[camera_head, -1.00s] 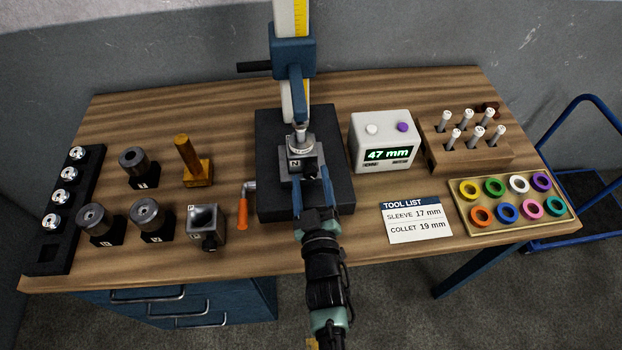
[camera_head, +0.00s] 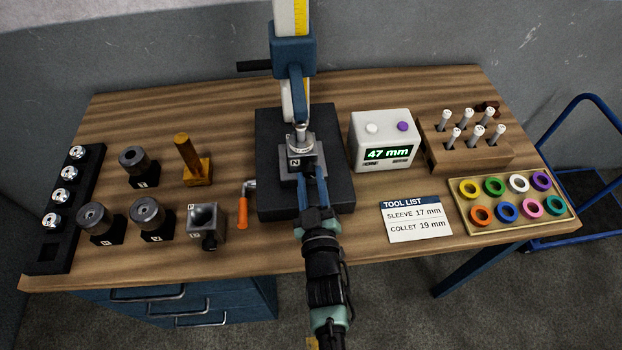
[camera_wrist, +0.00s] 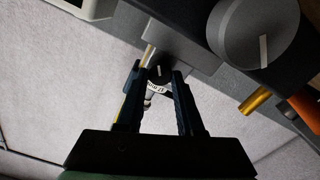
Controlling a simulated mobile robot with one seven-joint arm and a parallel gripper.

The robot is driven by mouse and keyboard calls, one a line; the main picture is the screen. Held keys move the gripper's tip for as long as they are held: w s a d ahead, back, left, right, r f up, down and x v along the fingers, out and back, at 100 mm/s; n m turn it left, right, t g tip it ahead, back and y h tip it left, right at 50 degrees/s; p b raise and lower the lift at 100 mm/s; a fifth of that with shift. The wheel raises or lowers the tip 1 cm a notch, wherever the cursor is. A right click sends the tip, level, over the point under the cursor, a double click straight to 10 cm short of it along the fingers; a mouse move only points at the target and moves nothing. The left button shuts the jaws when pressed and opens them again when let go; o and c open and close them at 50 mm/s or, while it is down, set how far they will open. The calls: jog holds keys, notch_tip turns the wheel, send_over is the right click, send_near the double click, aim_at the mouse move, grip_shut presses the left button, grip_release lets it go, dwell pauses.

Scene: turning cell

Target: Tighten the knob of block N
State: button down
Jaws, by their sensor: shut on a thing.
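Block N (camera_head: 308,162), a grey block with an "N" label, sits under the press column on the black base plate (camera_head: 268,205). My gripper (camera_head: 315,172) reaches in from the front and is shut on the knob at the block's front. In the head view the fingers hide most of this knob. In the wrist view the small dark knob (camera_wrist: 160,72) with a white line shows between the fingertips of my gripper (camera_wrist: 158,78). A white ring with dark marks (camera_wrist: 156,88) shows just below it.
An orange-handled crank (camera_head: 242,212) and block P (camera_head: 205,222) stand left of the base plate. A grey gauge box (camera_head: 382,128) reading 47 mm and a tool list card (camera_head: 416,234) lie to the right. Bare wood is free in front of the plate.

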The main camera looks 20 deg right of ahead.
jog(key=m, duration=0.4)
jog(key=shift+m, duration=1.4)
jog(key=c, duration=0.5)
grip_release()
jog(key=shift+c, duration=0.2)
jog(key=b+v, duration=0.2)
jog(key=v, duration=1.1)
jog(key=shift+d, duration=0.1)
